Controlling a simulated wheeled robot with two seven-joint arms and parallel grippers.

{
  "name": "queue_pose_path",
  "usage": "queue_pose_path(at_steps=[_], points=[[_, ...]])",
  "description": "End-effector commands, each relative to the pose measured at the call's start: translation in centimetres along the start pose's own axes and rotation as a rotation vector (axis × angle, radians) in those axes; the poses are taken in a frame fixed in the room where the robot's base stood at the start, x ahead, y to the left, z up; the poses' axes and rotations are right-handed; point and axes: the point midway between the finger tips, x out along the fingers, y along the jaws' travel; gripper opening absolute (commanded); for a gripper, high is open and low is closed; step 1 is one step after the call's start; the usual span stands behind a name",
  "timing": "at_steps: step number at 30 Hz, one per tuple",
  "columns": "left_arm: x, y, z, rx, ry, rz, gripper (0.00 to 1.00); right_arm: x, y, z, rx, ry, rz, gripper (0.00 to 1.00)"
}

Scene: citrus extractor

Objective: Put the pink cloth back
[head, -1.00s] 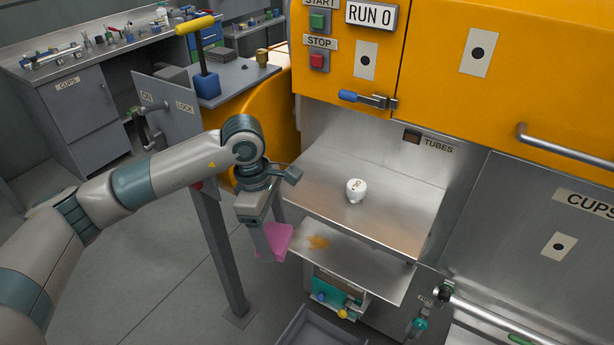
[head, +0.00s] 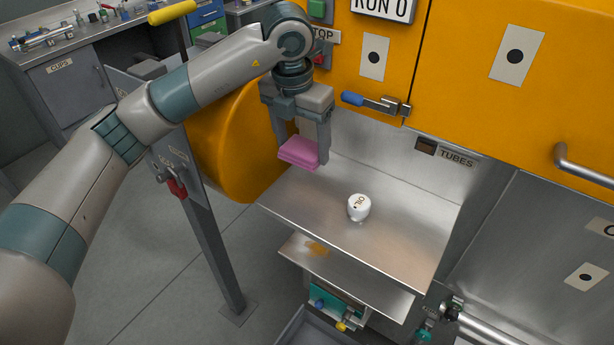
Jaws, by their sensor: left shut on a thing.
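The pink cloth (head: 298,152) is a small folded pad in the head view. My left gripper (head: 303,150) is shut on it, with the fingers pointing down. It holds the cloth near the back left of the upper steel shelf (head: 400,232), in front of the orange machine. I cannot tell how high above the shelf the cloth is. My right gripper is not in view.
The lower steel shelf (head: 365,282) has an orange-brown stain (head: 317,249). A blue-handled latch (head: 375,102) sticks out above. A grey post (head: 215,250) stands at left.

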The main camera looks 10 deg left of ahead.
Motion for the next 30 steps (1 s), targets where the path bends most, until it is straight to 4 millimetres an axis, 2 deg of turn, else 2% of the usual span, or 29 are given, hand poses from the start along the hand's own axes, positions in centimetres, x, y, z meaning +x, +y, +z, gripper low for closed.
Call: queue_pose_path(at_steps=[4, 9, 12, 17, 22, 26, 30], points=[[-0.3, 0.0, 0.1, -0.022, 0.0, 0.003, 0.49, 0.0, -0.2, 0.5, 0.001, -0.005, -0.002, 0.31], [-0.2, 0.0, 0.1, -0.021, 0.0, 0.003, 0.49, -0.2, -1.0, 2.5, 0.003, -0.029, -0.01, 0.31], [-0.1, 0.0, 0.1, -0.02, 0.0, 0.003, 0.49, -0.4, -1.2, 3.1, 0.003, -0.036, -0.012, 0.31], [1.0, 0.0, -0.1, -0.02, 0.002, 0.002, 0.49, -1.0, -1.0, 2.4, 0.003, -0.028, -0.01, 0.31], [3.3, 0.0, -0.5, -0.021, 0.004, 0.001, 0.49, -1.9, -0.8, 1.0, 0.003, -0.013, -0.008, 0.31], [4.5, 0.0, -0.6, -0.02, 0.001, 0.002, 0.49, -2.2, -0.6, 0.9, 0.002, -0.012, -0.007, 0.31], [4.8, 0.0, -0.6, -0.019, -0.001, 0.002, 0.49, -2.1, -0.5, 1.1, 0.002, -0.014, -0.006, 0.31]])
